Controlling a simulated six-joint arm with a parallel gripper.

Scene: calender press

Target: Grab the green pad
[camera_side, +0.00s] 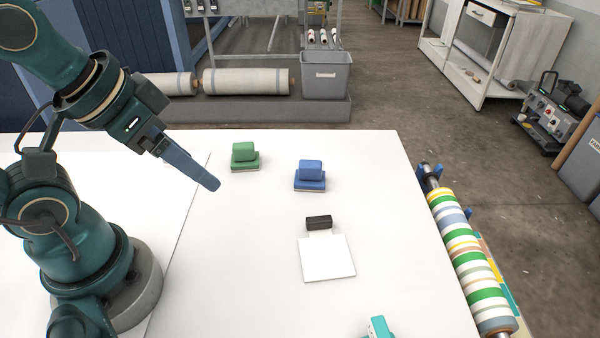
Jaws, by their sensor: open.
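The green pad (244,157) sits upright on the white table toward the back, a green block on a wider base. My gripper (213,184) is to the left of the green pad and nearer the camera, pointing down and to the right above the table. It is apart from the pad and holds nothing that I can see. I see its fingers from the side, so the gap between them is hidden.
A blue pad (310,175) stands right of the green one. A dark block (319,222) lies at a white square sheet (327,260). A teal object (379,328) is at the front edge. A striped roller (468,255) runs along the table's right side. Bare table (230,270) lies front left.

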